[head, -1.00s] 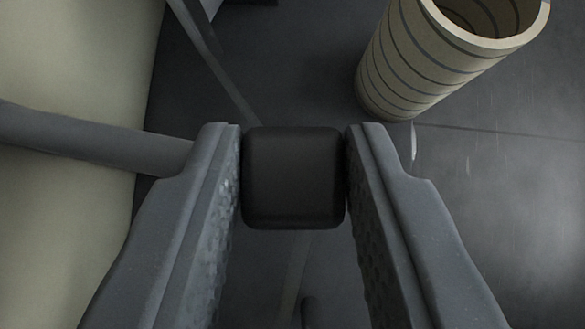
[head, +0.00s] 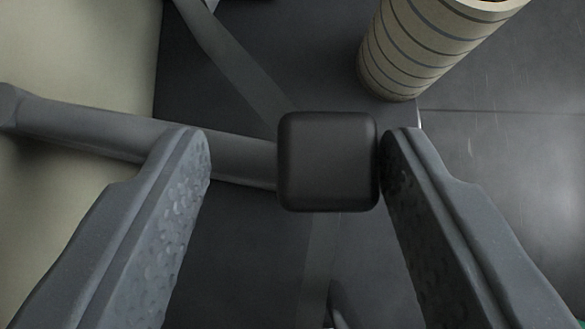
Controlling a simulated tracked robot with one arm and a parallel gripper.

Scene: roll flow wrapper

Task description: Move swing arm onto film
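The swing arm is a grey bar (head: 120,135) that runs from the left edge to a black block-shaped knob (head: 328,162) at its end. My gripper (head: 295,150) is open around the knob. The right finger is close against the knob's right side, and I cannot tell if it touches. A clear gap lies between the left finger and the knob, and the grey bar shows through it. A large pale cream surface (head: 70,60), which looks like the film roll, fills the left side. The bar passes in front of its edge.
A cream cylinder with dark spiral lines (head: 425,45) stands at the upper right, its top cut off by the frame. Grey strips (head: 235,65) cross the dark panel behind the knob. The grey surface at the right (head: 500,170) is clear.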

